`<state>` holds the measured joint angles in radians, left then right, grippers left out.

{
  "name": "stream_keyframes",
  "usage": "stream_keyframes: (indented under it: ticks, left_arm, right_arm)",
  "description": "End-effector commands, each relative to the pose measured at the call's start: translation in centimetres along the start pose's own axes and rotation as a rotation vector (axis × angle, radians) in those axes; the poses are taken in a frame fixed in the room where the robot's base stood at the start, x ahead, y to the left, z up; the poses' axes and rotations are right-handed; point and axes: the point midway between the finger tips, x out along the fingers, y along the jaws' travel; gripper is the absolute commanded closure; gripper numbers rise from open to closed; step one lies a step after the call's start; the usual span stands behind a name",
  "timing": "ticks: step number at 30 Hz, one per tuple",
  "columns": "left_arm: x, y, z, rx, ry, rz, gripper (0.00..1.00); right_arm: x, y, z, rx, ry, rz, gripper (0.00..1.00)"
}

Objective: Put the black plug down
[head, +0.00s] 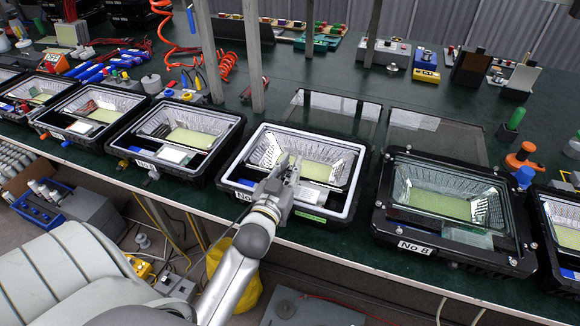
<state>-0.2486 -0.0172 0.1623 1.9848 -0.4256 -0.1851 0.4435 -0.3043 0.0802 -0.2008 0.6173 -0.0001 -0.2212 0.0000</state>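My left gripper (290,165) is over the near side of an open floodlight housing (345,214) with a white seal around its rim. The gripper and wrist cover part of the housing's front edge and its number label. The fingers are small and seen from behind, so I cannot tell whether they are open or shut. I cannot make out the black plug; it may be hidden by the gripper. My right gripper is not in view.
A housing labelled No 8 (381,225) stands to the right, with more housings to the left. Clear glass panes (432,128) lie behind. Grey posts (254,60) rise from the green bench (330,75). Orange coiled hose (226,62) and tools lie at the back left.

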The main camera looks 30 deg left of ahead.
Motion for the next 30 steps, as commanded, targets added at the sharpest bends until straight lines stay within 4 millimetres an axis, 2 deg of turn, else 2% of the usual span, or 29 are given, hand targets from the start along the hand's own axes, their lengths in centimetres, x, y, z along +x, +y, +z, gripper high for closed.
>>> stream_keyframes:
  ticks: [1, 3, 4, 13, 18, 20, 30]
  left_arm:
    - [0.0, 0.0, 0.0, 0.000, 0.000, 0.000, 0.72]
    - [0.0, 0.0, 0.0, 0.000, 0.000, 0.000, 0.63]
    - [0.0, 0.0, 0.0, 0.000, 0.000, 0.000, 0.62]
    - [0.0, 0.0, -0.2, 0.001, 0.001, 0.000, 0.62]
    - [-0.2, 0.0, -1.6, 0.003, 0.002, 0.001, 0.62]
    - [-1.3, 0.0, -1.0, 0.000, -0.002, 0.000, 0.62]
    - [-7.7, 0.0, -1.0, -0.001, -0.003, -0.001, 0.62]
  right_arm:
    - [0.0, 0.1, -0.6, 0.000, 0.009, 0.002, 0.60]
    - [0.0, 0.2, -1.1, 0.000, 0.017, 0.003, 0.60]
    - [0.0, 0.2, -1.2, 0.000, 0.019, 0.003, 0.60]
    - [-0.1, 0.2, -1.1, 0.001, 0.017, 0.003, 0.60]
    - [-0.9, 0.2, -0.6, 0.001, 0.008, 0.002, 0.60]
    - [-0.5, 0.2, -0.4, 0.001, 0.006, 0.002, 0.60]
    - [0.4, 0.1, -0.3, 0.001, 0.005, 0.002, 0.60]
